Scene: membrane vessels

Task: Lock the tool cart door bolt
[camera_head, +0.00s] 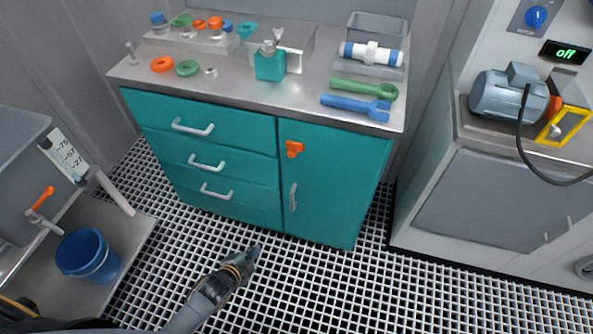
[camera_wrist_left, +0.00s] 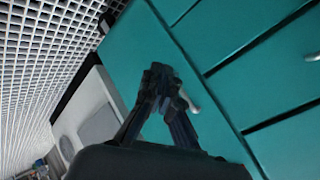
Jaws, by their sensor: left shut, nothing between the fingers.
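The teal tool cart (camera_head: 240,185) stands against the back wall, with drawers on its left and a door (camera_head: 335,190) on its right. The orange door bolt (camera_head: 293,149) sits at the door's upper left edge, by the seam with the drawers. A pale vertical door handle (camera_head: 293,197) is below it. The door looks closed. My left gripper (camera_head: 253,252) is shut and empty, low over the grated floor in front of the cart. In the left wrist view the gripper (camera_wrist_left: 158,72) points at the teal front, with a pale handle (camera_wrist_left: 188,100) behind it. My right gripper is not in view.
A grey cabinet with a motor (camera_head: 507,97) stands right. A blue bucket (camera_head: 87,255) is left. The grated floor before the cart is clear.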

